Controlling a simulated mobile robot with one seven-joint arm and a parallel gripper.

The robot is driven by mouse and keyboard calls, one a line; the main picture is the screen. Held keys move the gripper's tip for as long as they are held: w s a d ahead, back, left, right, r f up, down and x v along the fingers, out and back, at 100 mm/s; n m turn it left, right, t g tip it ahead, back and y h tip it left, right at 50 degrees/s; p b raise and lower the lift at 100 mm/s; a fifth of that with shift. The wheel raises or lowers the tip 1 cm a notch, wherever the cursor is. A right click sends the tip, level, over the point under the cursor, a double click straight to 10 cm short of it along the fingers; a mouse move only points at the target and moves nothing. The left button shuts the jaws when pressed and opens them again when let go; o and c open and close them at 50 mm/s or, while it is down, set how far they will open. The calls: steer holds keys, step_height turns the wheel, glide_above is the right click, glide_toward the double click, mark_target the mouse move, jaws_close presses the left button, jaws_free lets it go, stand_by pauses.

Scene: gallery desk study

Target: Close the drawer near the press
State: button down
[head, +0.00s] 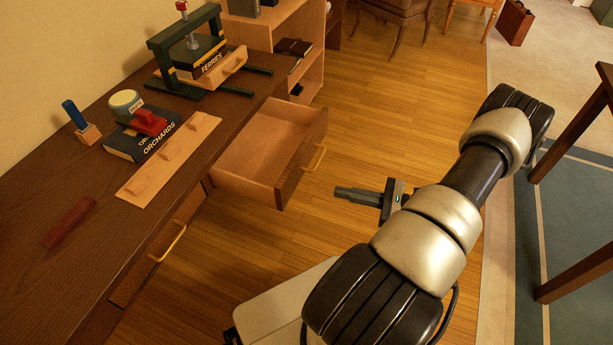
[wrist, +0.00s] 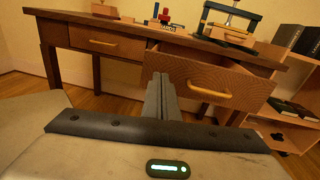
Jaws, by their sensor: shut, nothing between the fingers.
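The drawer near the press (head: 269,153) is pulled well out of the desk and looks empty inside. Its dark front panel and yellow handle (head: 315,158) face the room. In the wrist view the open drawer's front (wrist: 203,82) stands ahead and to the right, with its handle (wrist: 209,91) across the middle. The green press (head: 196,55) stands on the desk above it, clamping a book labelled FERRIES. My gripper (head: 338,193) is shut and empty. It is in front of the drawer, apart from it, pointing toward the desk. Its closed fingers show in the wrist view (wrist: 161,80).
Another drawer (head: 160,240) in the same desk looks shut. On the desktop are an ORCHARDS book (head: 125,144), a wooden rail (head: 168,158) and a dark red strip (head: 68,222). A shelf (head: 313,75) stands beyond the drawer. Wooden floor before the drawer is clear.

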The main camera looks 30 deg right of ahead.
mark_target(292, 176)
steer(key=shift+m+t+h, duration=0.6)
steer(key=shift+m+t, duration=0.2)
steer(key=shift+m, duration=0.1)
steer(key=x, duration=0.4)
steer(key=f+x, duration=0.1)
steer(key=x, duration=0.8)
steer(key=shift+w+d+f+b, duration=0.3)
steer(key=shift+d+f+b, duration=0.05)
steer(key=shift+d+b, duration=0.05)
steer(key=b+x, duration=0.2)
steer(key=x, duration=2.1)
steer(key=shift+w+a, duration=0.2)
steer(key=shift+a, duration=0.15)
steer(key=shift+w+a, duration=0.15)
steer(key=shift+w, duration=0.1)
steer(key=shift+w+a+r, duration=0.1)
steer(key=shift+w+r, duration=0.05)
steer(key=shift+r, duration=0.05)
